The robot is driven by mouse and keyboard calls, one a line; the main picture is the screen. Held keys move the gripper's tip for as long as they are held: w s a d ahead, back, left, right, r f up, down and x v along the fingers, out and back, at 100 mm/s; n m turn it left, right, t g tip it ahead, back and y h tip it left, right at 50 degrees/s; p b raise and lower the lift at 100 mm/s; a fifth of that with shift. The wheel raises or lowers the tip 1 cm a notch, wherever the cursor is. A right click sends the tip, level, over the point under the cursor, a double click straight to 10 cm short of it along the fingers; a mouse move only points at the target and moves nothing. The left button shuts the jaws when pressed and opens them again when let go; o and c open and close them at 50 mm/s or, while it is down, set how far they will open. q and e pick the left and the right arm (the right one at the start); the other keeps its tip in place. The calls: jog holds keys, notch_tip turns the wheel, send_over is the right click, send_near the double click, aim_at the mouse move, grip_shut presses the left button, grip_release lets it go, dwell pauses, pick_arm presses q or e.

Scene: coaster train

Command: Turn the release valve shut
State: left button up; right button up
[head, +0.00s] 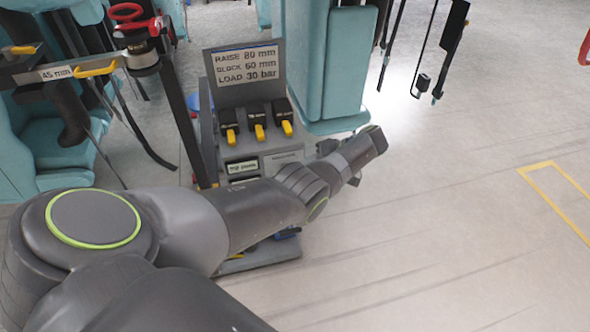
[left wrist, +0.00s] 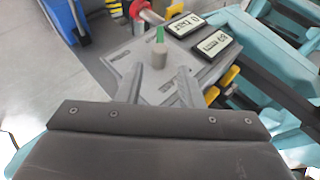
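In the left wrist view a short grey-beige knob (left wrist: 159,57) with a green pointer on top stands on a grey panel (left wrist: 115,62); it looks like the release valve, but I see no readable label for it. My left gripper (left wrist: 159,72) is open, with its two fingers apart and the knob between or just beyond their tips; I cannot tell whether they touch it. In the head view my left gripper (head: 368,160) shows at the end of the arm, right of the grey control stand (head: 278,160). The knob is not visible there. My right gripper is not in view.
Two displays (left wrist: 187,25) sit beside the knob, one reading 0 bar, the other apparently 89 mm. The stand carries a sign (head: 246,63) and yellow-tipped levers (head: 259,131). Teal seats (head: 345,65) stand behind. A gauge bar (head: 60,73) is at left. Floor at right is clear.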

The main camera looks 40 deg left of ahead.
pick_arm(q)
jog(key=shift+v, duration=2.55)
